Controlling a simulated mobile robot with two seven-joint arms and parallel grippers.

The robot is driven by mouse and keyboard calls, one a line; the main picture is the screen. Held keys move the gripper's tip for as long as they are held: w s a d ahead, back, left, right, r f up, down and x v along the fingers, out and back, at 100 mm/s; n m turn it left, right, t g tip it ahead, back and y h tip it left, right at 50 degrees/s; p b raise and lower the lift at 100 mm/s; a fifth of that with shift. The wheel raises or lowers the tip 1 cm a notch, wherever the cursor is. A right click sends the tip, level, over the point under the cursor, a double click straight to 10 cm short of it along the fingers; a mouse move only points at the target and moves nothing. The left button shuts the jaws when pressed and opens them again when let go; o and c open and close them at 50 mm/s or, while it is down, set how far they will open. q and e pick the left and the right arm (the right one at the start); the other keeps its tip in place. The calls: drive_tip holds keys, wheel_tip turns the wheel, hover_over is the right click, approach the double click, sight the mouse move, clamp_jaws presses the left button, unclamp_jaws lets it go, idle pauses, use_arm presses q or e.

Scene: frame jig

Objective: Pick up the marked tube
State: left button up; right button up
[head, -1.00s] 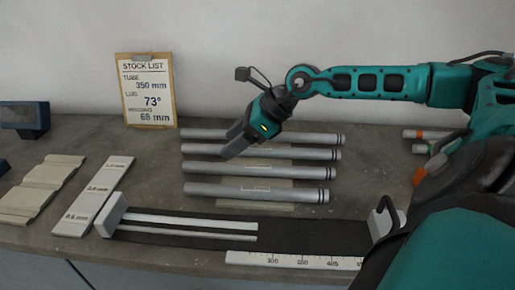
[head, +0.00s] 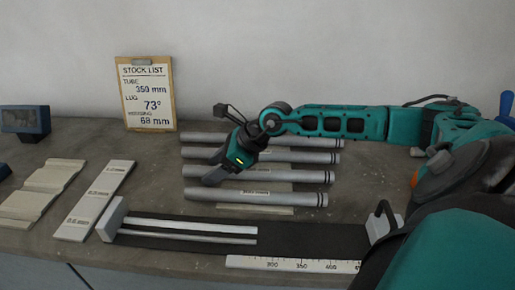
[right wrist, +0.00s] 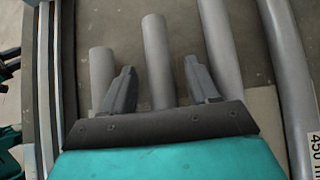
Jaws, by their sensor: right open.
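Several grey tubes lie side by side on the bench, all with dark rings at their right ends: the back tube (head: 290,140), one before it (head: 305,156), the second from the front (head: 300,175) and the front tube (head: 225,195). I cannot tell a mark that sets one apart. My right gripper (head: 209,178) is open and empty at the left part of the tubes, over the second from the front. In the right wrist view, that tube (right wrist: 156,60) lies between the open fingers of the gripper (right wrist: 160,85). My left gripper is not in view.
A stock list (head: 148,95) against the wall reads tube 350 mm. In front is a dark jig (head: 300,235) with pale rails, an end block and a ruler (head: 290,265). Pale plates (head: 95,200) lie at the left, with a dark blue box (head: 25,120) behind.

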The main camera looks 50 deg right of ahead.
clamp_jaws()
idle(0.4)
drive_tip(key=shift+r, duration=0.2)
